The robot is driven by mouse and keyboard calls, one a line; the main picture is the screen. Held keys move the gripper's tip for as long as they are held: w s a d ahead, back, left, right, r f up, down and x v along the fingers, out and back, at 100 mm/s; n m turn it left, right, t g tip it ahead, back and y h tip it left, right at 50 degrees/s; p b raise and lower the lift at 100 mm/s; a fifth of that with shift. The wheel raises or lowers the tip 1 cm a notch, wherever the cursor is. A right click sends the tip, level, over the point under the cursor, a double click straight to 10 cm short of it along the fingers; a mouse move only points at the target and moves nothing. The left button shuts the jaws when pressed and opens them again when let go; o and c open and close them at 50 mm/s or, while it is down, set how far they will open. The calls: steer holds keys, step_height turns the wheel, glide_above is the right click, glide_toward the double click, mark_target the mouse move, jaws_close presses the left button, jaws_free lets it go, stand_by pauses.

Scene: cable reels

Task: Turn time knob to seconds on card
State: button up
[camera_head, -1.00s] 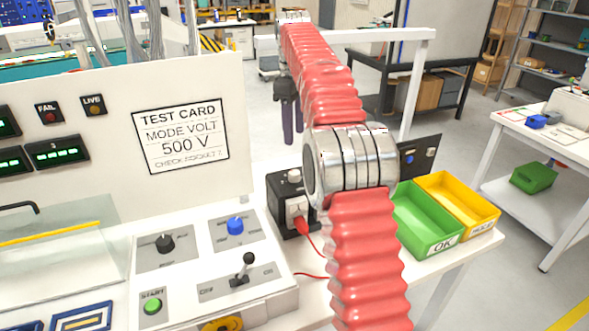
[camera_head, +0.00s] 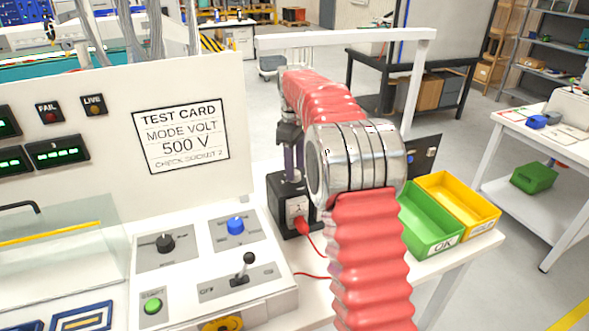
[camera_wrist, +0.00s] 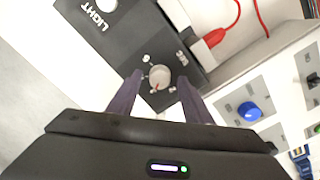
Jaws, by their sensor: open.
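The test card (camera_head: 181,135) on the white cabinet reads "MODE VOLT 500 V" and "CHECK SOCKET 2"; no seconds show on it. A pale round knob with a red mark (camera_wrist: 160,77) sits on top of a black box (camera_head: 286,212). My gripper (camera_head: 294,166) points down over this box. In the wrist view its open fingers lie either side of the knob, with a visible gap; contact and exact height cannot be told.
A red plug (camera_head: 301,225) with a red cable sits in the box's front. The control panel holds a black knob (camera_head: 165,243), a blue knob (camera_head: 236,225), a lever (camera_head: 245,267) and a green button (camera_head: 152,306). Green (camera_head: 427,222) and yellow (camera_head: 462,205) bins stand to the right.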

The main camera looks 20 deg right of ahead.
steer(key=shift+f, duration=0.7)
steer(key=shift+c, duration=0.5)
steer(key=c, duration=0.9)
steer(key=shift+a, duration=0.1)
steer(key=shift+c, duration=0.3)
